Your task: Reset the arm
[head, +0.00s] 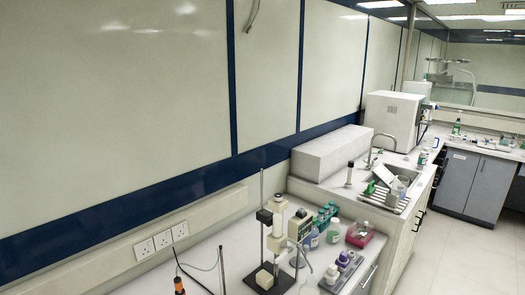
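My gripper and arm do not show clearly anywhere in the head view, so I cannot see the arm's pose or whether the gripper holds anything. The task names no other object.
Beyond are a sink (385,195), a white box (332,152) and grey cabinets (475,183). The floor (460,250) at right is clear.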

